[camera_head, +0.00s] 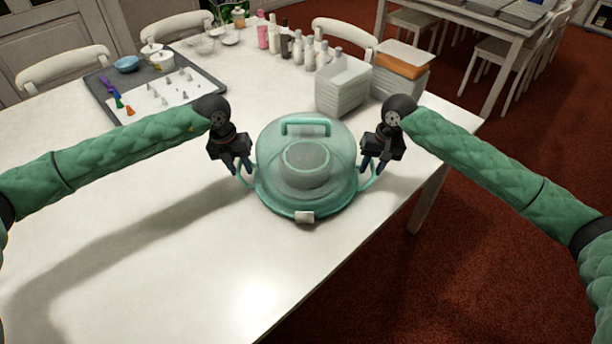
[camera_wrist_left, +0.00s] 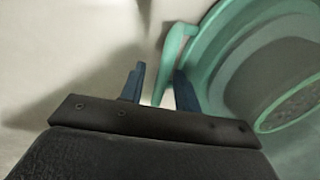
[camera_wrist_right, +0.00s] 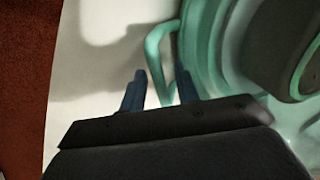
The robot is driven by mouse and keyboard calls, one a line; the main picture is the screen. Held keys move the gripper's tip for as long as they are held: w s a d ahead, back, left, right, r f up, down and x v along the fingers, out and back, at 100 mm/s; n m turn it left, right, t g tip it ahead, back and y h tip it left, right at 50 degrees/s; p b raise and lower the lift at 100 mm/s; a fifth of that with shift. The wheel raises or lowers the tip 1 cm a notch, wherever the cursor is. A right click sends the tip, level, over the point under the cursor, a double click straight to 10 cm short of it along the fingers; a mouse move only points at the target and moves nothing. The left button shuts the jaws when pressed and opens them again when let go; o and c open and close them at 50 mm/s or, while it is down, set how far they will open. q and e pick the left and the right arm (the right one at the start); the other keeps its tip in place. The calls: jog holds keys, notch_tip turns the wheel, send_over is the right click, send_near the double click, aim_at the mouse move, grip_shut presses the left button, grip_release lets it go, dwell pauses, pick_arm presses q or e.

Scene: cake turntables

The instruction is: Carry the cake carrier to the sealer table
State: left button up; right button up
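The cake carrier (camera_head: 268,165) is a translucent green dome with a top handle, a pale latch at the front and a loop handle on each side. A round cake shows dimly inside. It appears to stand upright on the white table near its right edge. My left gripper (camera_head: 243,170) is at the left side handle; in the left wrist view its fingers (camera_wrist_left: 160,88) are apart, with the handle (camera_wrist_left: 172,60) between them. My right gripper (camera_head: 373,168) is at the right side handle; its fingers (camera_wrist_right: 160,90) are apart around the handle (camera_wrist_right: 153,60).
The white table (camera_head: 180,255) is clear at the front left. Another table (camera_head: 470,14) with chairs stands at the upper right.

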pick_arm(q)
grip_shut()
pick_arm(e)
grip_shut()
pick_arm(q)
jog(key=shift+w+r, duration=0.1)
jog(key=shift+r, duration=0.15)
pick_arm(e)
jog(key=shift+r, duration=0.25)
